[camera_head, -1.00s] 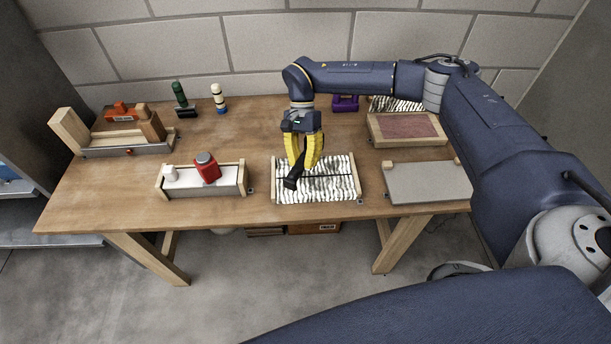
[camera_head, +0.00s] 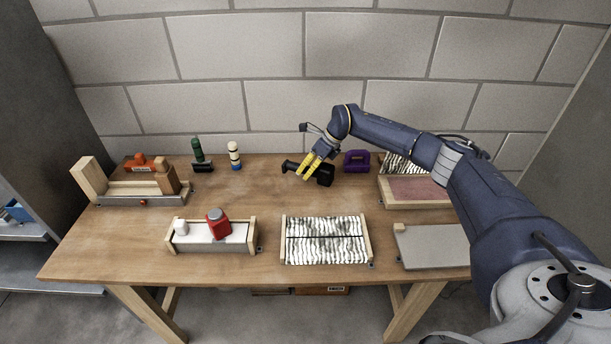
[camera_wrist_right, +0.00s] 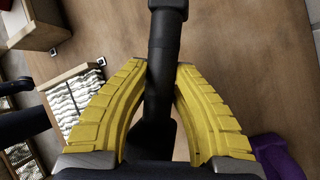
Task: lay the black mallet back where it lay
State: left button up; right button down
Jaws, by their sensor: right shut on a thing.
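The black mallet (camera_head: 325,175) is at the back of the table, left of the purple object, roughly level and running left to right. My right gripper (camera_head: 307,172) is shut on its handle, with yellow fingers on either side. In the right wrist view the black handle (camera_wrist_right: 162,45) passes between the fingertips of the right gripper (camera_wrist_right: 161,68). I cannot tell whether the mallet touches the wooden table (camera_head: 215,190) or hangs just above it. My left gripper is not in view.
The purple object (camera_head: 357,161) stands close right of the mallet. Green (camera_head: 198,152) and white-striped (camera_head: 234,156) figures stand to the left. The striped tray (camera_head: 326,240) is in front and empty on top. A red bottle (camera_head: 217,223) is in the front-left tray. Bare wood lies between.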

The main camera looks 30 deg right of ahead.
aim_at(325, 163)
dwell(0.7)
jog(key=shift+f, duration=0.1)
jog(key=shift+f, duration=2.9)
jog(key=shift+f, duration=0.5)
jog(key=c, duration=1.2)
grip_release()
jog(key=shift+o, duration=0.5)
jog(key=shift+f, duration=0.15)
jog(key=v, duration=1.2)
jog(key=shift+a, duration=0.15)
